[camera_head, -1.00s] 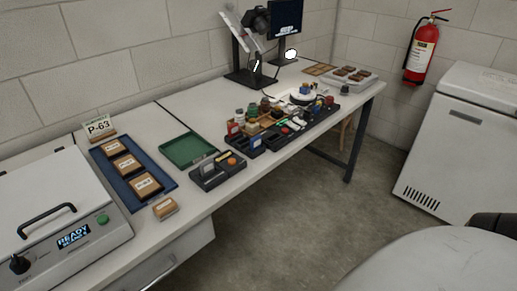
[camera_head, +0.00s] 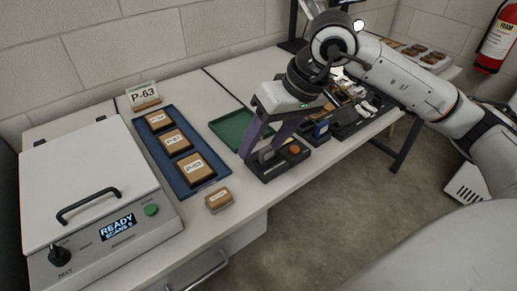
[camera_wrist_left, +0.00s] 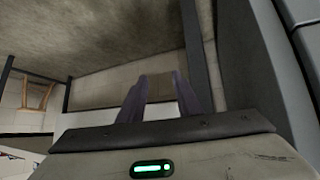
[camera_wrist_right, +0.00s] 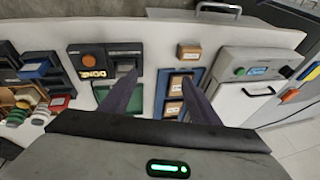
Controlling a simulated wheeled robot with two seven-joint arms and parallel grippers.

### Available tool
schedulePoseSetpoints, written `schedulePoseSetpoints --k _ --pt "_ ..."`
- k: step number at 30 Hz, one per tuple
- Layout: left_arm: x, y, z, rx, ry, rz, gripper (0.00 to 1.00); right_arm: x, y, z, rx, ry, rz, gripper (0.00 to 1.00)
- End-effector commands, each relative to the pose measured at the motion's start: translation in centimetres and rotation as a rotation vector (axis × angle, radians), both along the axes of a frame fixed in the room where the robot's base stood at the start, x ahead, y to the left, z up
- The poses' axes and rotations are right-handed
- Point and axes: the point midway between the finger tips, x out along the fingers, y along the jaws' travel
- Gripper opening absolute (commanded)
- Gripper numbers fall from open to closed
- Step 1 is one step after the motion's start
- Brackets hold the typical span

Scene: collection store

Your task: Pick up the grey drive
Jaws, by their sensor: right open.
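A small grey block that looks like the grey drive (camera_wrist_right: 126,66) sits in the dark station with the orange button (camera_wrist_right: 93,61). In the head view the station (camera_head: 268,172) lies near the table's front edge, and my right fingers partly cover the grey block. My right gripper (camera_head: 262,148) is open and points down over the station, with nothing between its fingers. In the right wrist view its fingertips (camera_wrist_right: 158,78) are apart, the left one close to the grey block. My left gripper (camera_wrist_left: 160,88) shows only in its wrist view, fingers apart and empty, away from the table.
A green tray (camera_head: 228,128) lies behind the station. A blue tray (camera_head: 208,183) holds labelled brown blocks, and a loose brown block (camera_head: 218,199) lies in front. A scanner box (camera_head: 92,190) stands at left. Crowded dark bins (camera_head: 345,125) stand at right.

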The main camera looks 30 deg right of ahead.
Motion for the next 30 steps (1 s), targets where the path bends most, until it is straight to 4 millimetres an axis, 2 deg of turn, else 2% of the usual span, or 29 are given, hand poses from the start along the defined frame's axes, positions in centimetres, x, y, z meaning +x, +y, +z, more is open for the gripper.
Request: schedulePoseSetpoints --k 1,3,6,12,19,25,30 --pt "0.0 -0.1 0.0 -0.001 -0.001 -0.001 0.31 0.4 -2.2 0.9 -0.09 -0.037 0.013 0.56" --pt "0.0 -0.1 -0.1 -0.002 0.0 -0.001 0.31 0.7 -4.2 1.6 -0.177 -0.061 0.026 0.56" --pt "-0.2 -0.2 -0.3 -0.003 0.004 0.0 0.31 1.1 -5.4 1.2 -0.232 -0.071 0.036 0.56" --pt "-0.7 -0.2 -0.8 -0.004 0.016 -0.001 0.31 2.3 -5.4 -1.5 -0.235 -0.071 0.037 0.56" --pt "-0.9 -0.2 -0.9 -0.004 0.021 0.0 0.31 2.9 -5.2 -3.3 -0.232 -0.071 0.037 0.56" --pt "-0.9 -0.2 -0.8 -0.004 0.021 0.0 0.31 3.7 -4.9 -6.2 -0.232 -0.069 0.037 0.56" --pt "-0.9 -0.2 -0.9 -0.004 0.021 0.0 0.31 4.4 -4.8 -7.5 -0.232 -0.072 0.036 0.56"
